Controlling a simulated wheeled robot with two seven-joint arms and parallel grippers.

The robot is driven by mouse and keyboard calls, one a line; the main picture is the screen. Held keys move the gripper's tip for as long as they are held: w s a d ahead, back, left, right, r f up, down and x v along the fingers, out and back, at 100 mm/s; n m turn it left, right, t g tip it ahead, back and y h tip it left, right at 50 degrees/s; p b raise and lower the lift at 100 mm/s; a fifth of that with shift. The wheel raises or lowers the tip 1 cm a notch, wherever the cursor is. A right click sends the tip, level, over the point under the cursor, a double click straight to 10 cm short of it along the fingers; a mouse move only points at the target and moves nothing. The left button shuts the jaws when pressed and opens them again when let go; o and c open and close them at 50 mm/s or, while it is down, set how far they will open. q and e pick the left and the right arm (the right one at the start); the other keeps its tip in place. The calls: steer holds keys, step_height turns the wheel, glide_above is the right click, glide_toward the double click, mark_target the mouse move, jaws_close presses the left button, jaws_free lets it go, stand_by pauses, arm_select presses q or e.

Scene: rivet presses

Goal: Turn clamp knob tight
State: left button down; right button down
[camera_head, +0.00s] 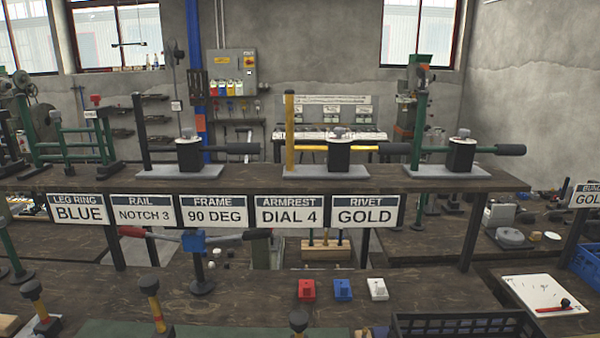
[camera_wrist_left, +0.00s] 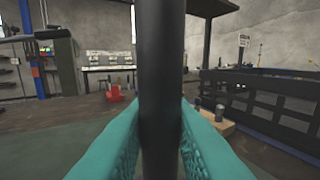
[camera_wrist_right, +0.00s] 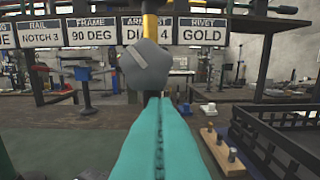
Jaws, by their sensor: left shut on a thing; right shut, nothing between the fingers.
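In the left wrist view a dark upright bar (camera_wrist_left: 160,60) runs between the two teal fingers of my left gripper (camera_wrist_left: 160,110), which is shut on it. The bar's ends are out of that view. In the right wrist view the teal fingers of my right gripper (camera_wrist_right: 160,102) are pressed together and empty. Just beyond their tips is a grey faceted knob (camera_wrist_right: 148,66) with a yellow stem (camera_wrist_right: 150,25) above it. I cannot tell whether the tips touch it. In the head view several dark knobs on yellow stems, one of them a knob (camera_head: 298,320), stand along the bottom edge. Neither gripper shows there.
A black crate (camera_head: 465,322) stands at the lower right of the bench. Signs, including RIVET GOLD (camera_head: 364,211), hang from a shelf (camera_head: 260,182) bearing presses. A wooden pegged block (camera_wrist_right: 222,152) lies beside the crate.

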steer(key=shift+a+r, duration=0.1)
steer(key=shift+r, duration=0.3)
stand_by(0.8)
steer(key=shift+a, duration=0.3)
steer(key=shift+a+r, duration=0.1)
steer(key=shift+a, duration=0.45)
stand_by(0.4)
steer(key=s+f, duration=0.1)
steer(key=s, duration=0.5)
stand_by(0.4)
steer(key=shift+a, duration=0.1)
